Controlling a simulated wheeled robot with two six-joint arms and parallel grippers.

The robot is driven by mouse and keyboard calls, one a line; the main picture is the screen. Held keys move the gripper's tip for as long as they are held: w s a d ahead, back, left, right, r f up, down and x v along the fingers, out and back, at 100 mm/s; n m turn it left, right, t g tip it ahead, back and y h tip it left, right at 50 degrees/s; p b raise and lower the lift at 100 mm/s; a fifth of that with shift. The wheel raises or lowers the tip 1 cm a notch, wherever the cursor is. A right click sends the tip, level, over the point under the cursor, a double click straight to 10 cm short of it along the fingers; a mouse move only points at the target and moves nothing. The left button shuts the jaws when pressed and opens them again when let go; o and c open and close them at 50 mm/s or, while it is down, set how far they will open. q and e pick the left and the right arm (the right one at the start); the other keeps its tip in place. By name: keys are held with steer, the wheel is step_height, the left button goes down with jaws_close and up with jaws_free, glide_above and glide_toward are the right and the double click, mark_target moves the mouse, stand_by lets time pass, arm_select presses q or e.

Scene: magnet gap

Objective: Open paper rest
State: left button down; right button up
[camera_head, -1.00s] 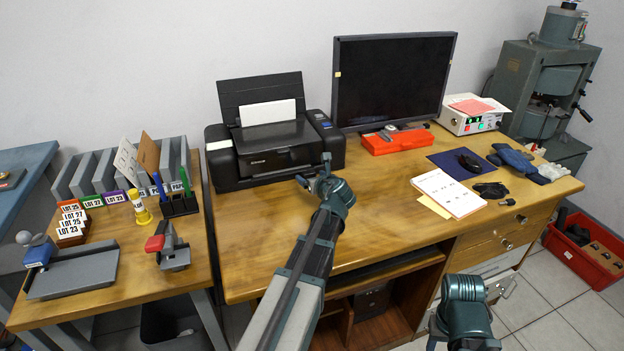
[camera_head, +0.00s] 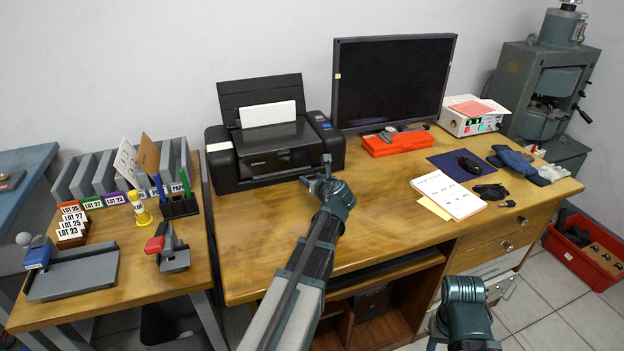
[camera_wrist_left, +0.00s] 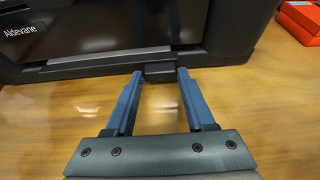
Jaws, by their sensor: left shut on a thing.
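The black printer (camera_head: 275,157) stands at the back left of the desk, and its front lower edge also shows in the left wrist view (camera_wrist_left: 215,62). A small dark tab (camera_wrist_left: 159,72) juts from the middle of that edge; I take it to be the paper rest's grip. My left gripper (camera_head: 315,171) is low at the printer's front right. In the left wrist view its blue fingertips (camera_wrist_left: 160,74) are on either side of the tab and shut on it. The rest looks pushed in against the printer. My right gripper is out of the frames; only part of that arm shows.
A monitor (camera_head: 392,80) and a red box (camera_head: 397,143) stand right of the printer. A notepad (camera_head: 448,194), mouse (camera_head: 467,160) and gloves lie farther right. The desk (camera_head: 255,230) in front of the printer is clear.

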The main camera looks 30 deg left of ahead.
arm_select(q)
steer(key=s+d, duration=0.3)
steer(key=d, duration=0.1)
steer(key=shift+s, duration=0.25)
steer(key=shift+c, duration=1.2)
jaws_free()
